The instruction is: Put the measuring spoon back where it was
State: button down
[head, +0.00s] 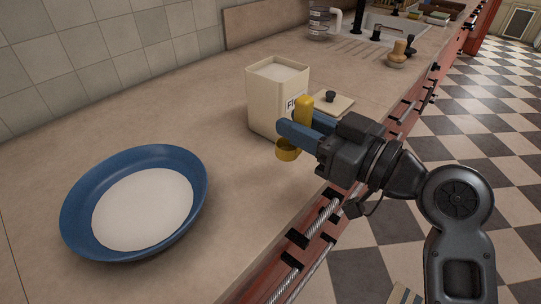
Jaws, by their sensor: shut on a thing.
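The yellow measuring spoon (289,153) is between the blue fingers of my gripper (291,130). Its cup hangs below the fingers and its handle stands up above them. My gripper is shut on the spoon, in front of a cream canister (264,104) filled near the top with white powder. The canister is open, with dark lettering partly hidden by the spoon's handle. A cream lid with a dark knob (330,97) lies on the counter to the right of the canister. Whether the spoon's cup holds anything cannot be seen.
A blue bowl (77,217) holding white powder stands at the left of the counter (215,115). A wooden-handled brush (398,52), a glass jug (319,22) and a sink (372,27) are further back. The counter between bowl and canister is clear.

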jog(key=shift+s+a+f+p, duration=0.1)
jog(key=shift+a+f, duration=0.6)
jog(key=shift+f, duration=0.4)
jog(key=shift+s+a+f+p, duration=0.1)
jog(key=shift+a+f, duration=0.6)
jog(key=shift+f, duration=0.4)
jog(key=shift+s+a+f+p, duration=0.1)
jog(key=shift+a+f, duration=0.6)
jog(key=shift+f, duration=0.4)
jog(key=shift+f, duration=0.2)
jog(key=c, duration=0.8)
grip_release()
jog(key=shift+c, duration=0.2)
jog(key=shift+r, duration=0.1)
jog(key=shift+r, duration=0.25)
jog(key=b+v, duration=0.2)
jog(key=v, duration=1)
jog(key=shift+f+b, duration=0.15)
jog(key=shift+b, duration=0.2)
